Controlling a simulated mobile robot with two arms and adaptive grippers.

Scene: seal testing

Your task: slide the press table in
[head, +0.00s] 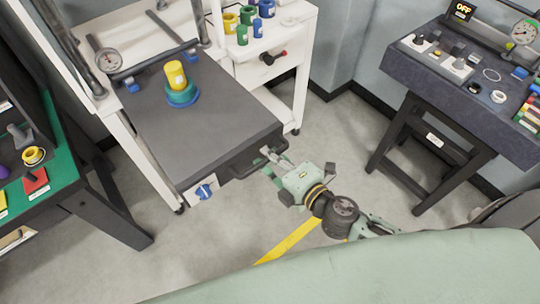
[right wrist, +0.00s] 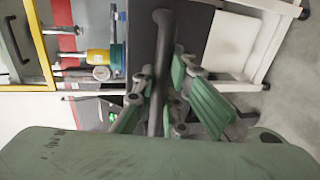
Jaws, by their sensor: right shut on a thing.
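The press table (head: 215,130) is a dark grey slab standing out from the white press frame (head: 140,140). A yellow cylinder (head: 175,74) on a teal and blue base (head: 182,94) stands on it. A dark handle (head: 243,170) is on the table's front edge. My right gripper (head: 270,158) is at this handle. In the right wrist view the handle (right wrist: 163,40) runs as a dark bar between the fingers (right wrist: 160,98), which are shut on it. My left gripper is not in view.
A blue knob (head: 204,191) sits on the front left of the press. A green-topped bench (head: 60,160) stands at left, a dark bench (head: 425,80) at right. A white cabinet (head: 265,68) with coloured cylinders stands behind. The floor (head: 330,130) between is clear.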

